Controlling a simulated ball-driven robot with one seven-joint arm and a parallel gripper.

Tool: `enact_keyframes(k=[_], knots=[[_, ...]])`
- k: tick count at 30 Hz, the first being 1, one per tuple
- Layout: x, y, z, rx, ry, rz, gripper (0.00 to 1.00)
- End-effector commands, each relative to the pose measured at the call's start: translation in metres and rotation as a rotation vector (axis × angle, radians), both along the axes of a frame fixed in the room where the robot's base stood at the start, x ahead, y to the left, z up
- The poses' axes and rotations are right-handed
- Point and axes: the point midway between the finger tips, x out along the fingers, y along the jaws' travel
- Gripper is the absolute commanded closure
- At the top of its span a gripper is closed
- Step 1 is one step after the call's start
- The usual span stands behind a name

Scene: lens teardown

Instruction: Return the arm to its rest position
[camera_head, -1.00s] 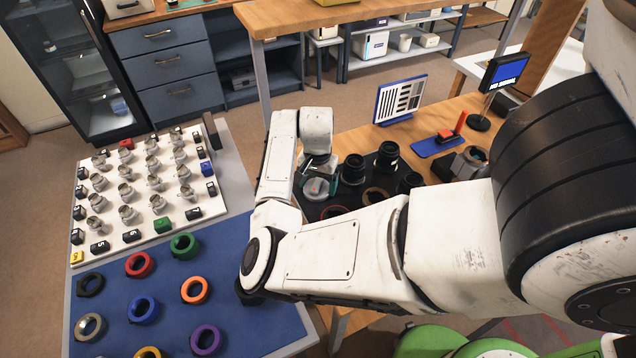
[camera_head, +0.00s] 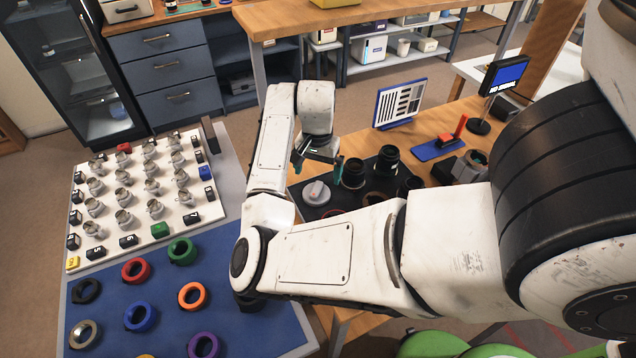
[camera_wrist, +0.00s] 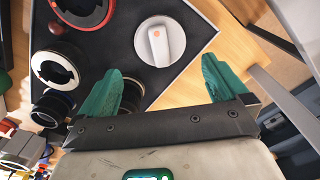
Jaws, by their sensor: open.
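My arm reaches across the head view, and my gripper (camera_head: 318,166) hangs over the dark tray (camera_head: 330,204) on the wooden bench. In the wrist view, my gripper (camera_wrist: 168,92) has its two green fingers wide apart with nothing between them. A round white dial-like part (camera_wrist: 160,41) with a raised bar and an orange dot lies on the tray beyond the fingertips. It also shows in the head view (camera_head: 316,192), below the gripper and apart from it.
Black lens barrels (camera_head: 387,160) stand on the tray right of my gripper. A blue mat (camera_head: 230,270) with several coloured rings and a white board (camera_head: 135,190) with several metal parts lie to the left. A small monitor (camera_head: 505,73) and a striped chart (camera_head: 400,103) stand behind.

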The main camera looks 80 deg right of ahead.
Motion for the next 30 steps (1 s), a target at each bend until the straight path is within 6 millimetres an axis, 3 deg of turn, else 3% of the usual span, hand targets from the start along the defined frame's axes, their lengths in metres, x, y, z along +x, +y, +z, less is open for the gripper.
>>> enact_keyframes(k=[7, 20, 26, 30], knots=[[0.000, 0.000, 0.032, -0.005, -0.002, -0.002, 0.00], [-0.001, -0.003, 0.039, -0.041, 0.006, 0.024, 0.00], [0.003, -0.015, 0.054, -0.251, 0.031, 0.225, 0.00], [0.024, -0.003, 0.062, -0.407, 0.030, 0.468, 0.00]])
